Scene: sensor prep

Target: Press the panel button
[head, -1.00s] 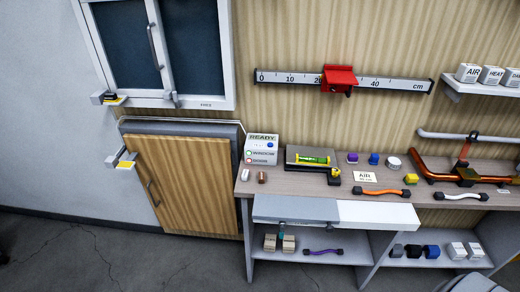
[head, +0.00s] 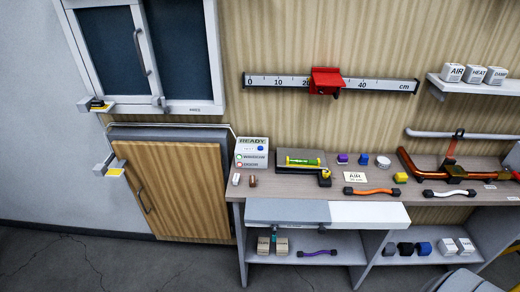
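A white panel (head: 243,158) stands at the left back of the workbench against the wall. It carries a READY label at the top, a blue button (head: 260,148) on its right side, and two lines of text below with a green ring and a red ring beside them. Nothing touches the button. Neither of my grippers is in view.
The workbench (head: 225,192) holds a level (head: 303,162) on a dark plate, colored knobs and an orange-handled piece (head: 370,191). A wooden cabinet door (head: 180,190) and a window (head: 190,50) are at the left. The floor in front is clear.

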